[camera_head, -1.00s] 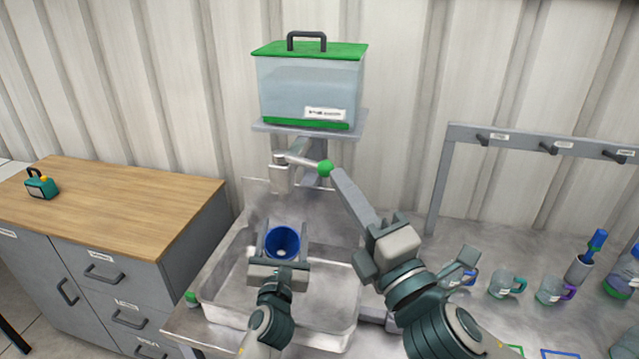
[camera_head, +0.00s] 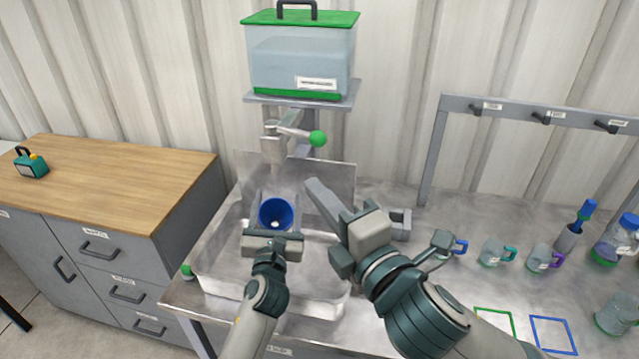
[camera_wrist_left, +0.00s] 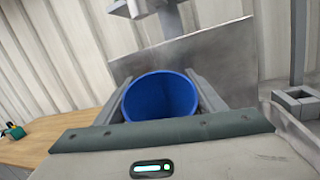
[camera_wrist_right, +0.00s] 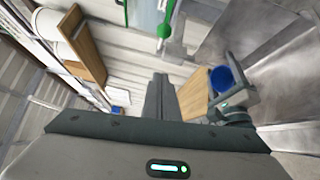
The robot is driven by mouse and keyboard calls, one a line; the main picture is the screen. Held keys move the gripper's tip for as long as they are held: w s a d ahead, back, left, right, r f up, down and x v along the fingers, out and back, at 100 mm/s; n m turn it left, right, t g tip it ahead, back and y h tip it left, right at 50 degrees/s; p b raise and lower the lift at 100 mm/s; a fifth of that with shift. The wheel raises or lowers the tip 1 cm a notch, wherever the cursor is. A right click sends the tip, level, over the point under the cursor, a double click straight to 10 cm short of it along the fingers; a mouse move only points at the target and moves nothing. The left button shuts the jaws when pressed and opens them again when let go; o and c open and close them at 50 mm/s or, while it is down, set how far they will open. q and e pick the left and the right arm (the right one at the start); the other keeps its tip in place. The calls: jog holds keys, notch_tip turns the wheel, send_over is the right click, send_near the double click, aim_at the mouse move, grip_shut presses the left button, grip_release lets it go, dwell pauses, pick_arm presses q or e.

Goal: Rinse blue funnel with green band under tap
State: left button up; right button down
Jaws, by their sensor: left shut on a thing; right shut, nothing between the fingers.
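The blue funnel (camera_head: 276,213) is held mouth up over the sink (camera_head: 215,285), below and in front of the tap (camera_head: 272,150). My left gripper (camera_head: 275,222) is shut on it, a finger on each side; its mouth also fills the middle of the left wrist view (camera_wrist_left: 160,95). Its green band is hidden. The tap's lever ends in a green knob (camera_head: 317,139), pointing right. I see no clear water stream. My right gripper (camera_head: 316,190) is shut and empty, right of the funnel and below the knob, apart from both.
A green-lidded water tank (camera_head: 300,65) stands on a shelf above the tap. To the right are a hook rack (camera_head: 530,117), several mugs (camera_head: 493,253), a brush in a holder (camera_head: 570,235) and coloured outlines. A wooden-topped cabinet (camera_head: 110,185) stands left.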

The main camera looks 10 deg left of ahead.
send_near(294, 132)
jog(key=a+f, duration=0.1)
jog(key=a, duration=0.3)
jog(key=shift+w+d+r, duration=0.2)
jog(key=shift+w+d, duration=0.85)
jog(key=shift+d, duration=0.1)
jog(key=shift+a, duration=0.1)
